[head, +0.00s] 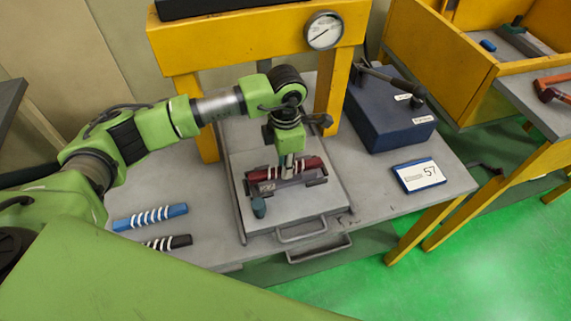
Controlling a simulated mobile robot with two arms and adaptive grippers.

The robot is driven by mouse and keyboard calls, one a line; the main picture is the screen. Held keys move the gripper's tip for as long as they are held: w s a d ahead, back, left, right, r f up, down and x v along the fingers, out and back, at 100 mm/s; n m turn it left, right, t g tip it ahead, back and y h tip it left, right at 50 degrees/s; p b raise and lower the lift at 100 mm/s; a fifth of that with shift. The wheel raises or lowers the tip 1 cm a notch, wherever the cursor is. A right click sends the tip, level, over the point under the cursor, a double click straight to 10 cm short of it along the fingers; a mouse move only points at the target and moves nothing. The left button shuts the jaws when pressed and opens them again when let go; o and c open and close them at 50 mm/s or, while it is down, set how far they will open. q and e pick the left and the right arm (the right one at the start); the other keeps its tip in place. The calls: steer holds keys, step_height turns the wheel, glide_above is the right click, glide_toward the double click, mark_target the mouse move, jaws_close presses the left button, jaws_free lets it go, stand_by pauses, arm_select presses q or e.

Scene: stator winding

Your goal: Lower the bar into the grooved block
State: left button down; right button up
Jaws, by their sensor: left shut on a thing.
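My left gripper (287,172) points down over the middle of the grey plate and is shut on a dark red bar (312,165) with white bands. The bar lies level, running left to right, at the dark grooved block (290,188). The gripper and bar hide much of the block, and I cannot tell whether the bar rests in the groove or is just above it. My right gripper is not in view.
A blue bar (150,217) and a black bar (167,243) lie left on the table. A yellow press frame (185,60) with a dial gauge (324,31) stands behind. A blue box (390,118) and a card marked 57 (419,174) are at right.

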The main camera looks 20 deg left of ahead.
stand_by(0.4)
arm_select(q)
steer(key=c, duration=1.8)
jaws_free()
steer(key=shift+c, duration=0.2)
steer(key=o, duration=0.4)
